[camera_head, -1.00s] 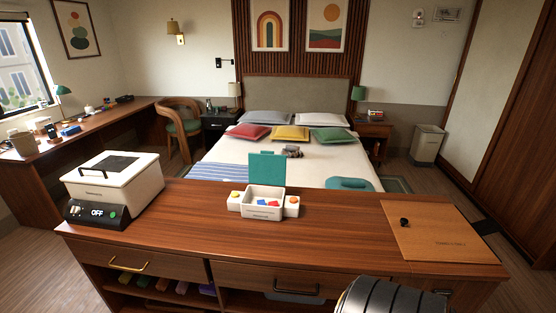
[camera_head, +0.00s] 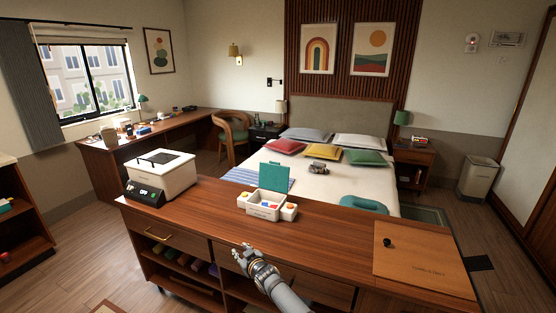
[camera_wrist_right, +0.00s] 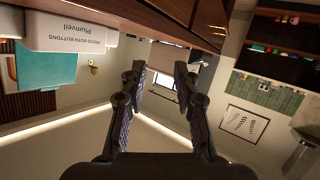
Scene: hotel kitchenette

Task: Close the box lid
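A small white box (camera_head: 262,213) stands on the wooden counter, with blue and red pieces inside. Its teal lid (camera_head: 274,177) stands open and upright at the back. My right gripper (camera_head: 240,252) is in front of the counter, below and apart from the box. In the right wrist view its two fingers (camera_wrist_right: 157,75) are apart with nothing between them. That view also shows the box (camera_wrist_right: 70,33), with upside-down lettering, and the lid (camera_wrist_right: 48,72). My left gripper is out of view.
On the wooden counter (camera_head: 335,230), a white appliance (camera_head: 162,176) with a dark control panel stands left of the box. A brown board (camera_head: 425,260) with a small black knob lies at the right. The counter is clear between box and board. The bed (camera_head: 330,180) is behind.

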